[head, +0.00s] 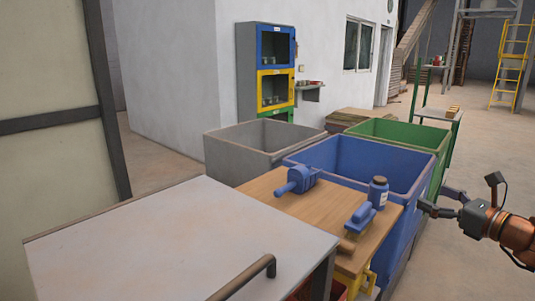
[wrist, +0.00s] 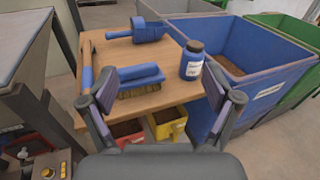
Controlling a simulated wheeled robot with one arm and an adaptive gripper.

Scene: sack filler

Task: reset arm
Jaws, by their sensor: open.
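My gripper (wrist: 161,104) is open and empty in the wrist view, its two fingers spread in front of the wooden table. In the head view my gripper (head: 437,199) is at the right, beside the blue bin. Between the fingers in the wrist view, beyond them, a blue brush (wrist: 140,80) lies on the wooden table (wrist: 112,50). A dark blue bottle with a white label (wrist: 192,62) stands near the table's right edge. A blue tool (wrist: 137,31) lies farther back. No object touches the fingers as far as I can see.
A blue bin (head: 345,160), a grey bin (head: 235,145) and a green bin (head: 405,135) stand behind the table. A grey-topped cabinet (head: 170,240) is at the front left. Red (wrist: 127,130) and yellow (wrist: 168,124) small bins sit under the table. Open floor lies right.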

